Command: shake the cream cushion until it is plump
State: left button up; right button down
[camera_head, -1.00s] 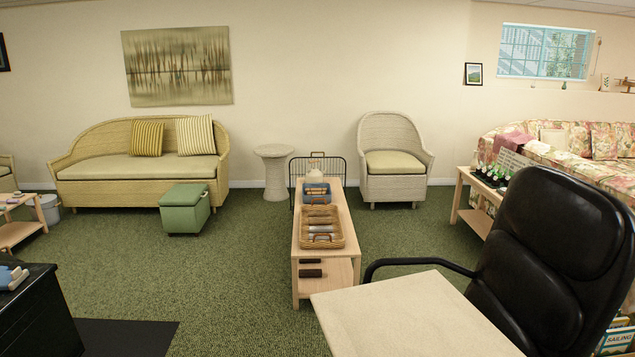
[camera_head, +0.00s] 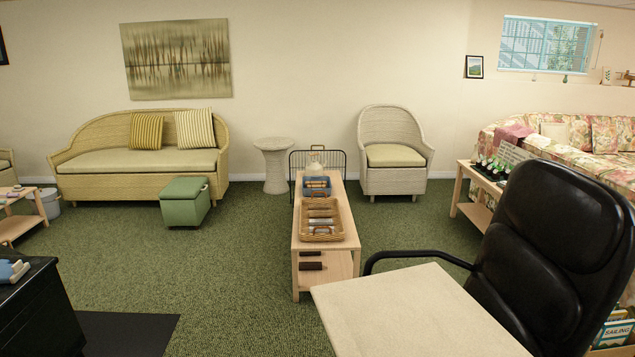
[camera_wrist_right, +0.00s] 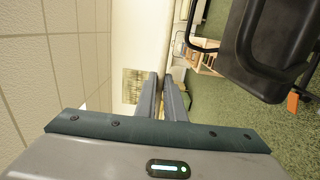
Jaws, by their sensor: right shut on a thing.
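I see no plain cream cushion for certain. A pale cushion (camera_head: 554,131) rests against the back of the floral sofa at the right in the head view; it is small and partly hidden. A cream striped cushion (camera_head: 195,132) and a yellow striped cushion (camera_head: 146,134) stand on the wicker sofa. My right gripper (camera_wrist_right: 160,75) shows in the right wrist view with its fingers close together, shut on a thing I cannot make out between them. It points toward the far wall and is outside the head view. My left gripper is not in view.
A pale tabletop (camera_head: 415,310) and a black chair (camera_head: 556,245) stand close in front at the right. A low wooden table (camera_head: 325,258) with baskets stands in the middle. A green ottoman (camera_head: 184,203) is left of it. Green carpet (camera_head: 230,270) is clear between.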

notch_tip(320, 180, down, 5)
notch_tip(320, 180, up, 5)
jog(key=shift+r, duration=0.1)
dwell(1.4)
dwell(3.4)
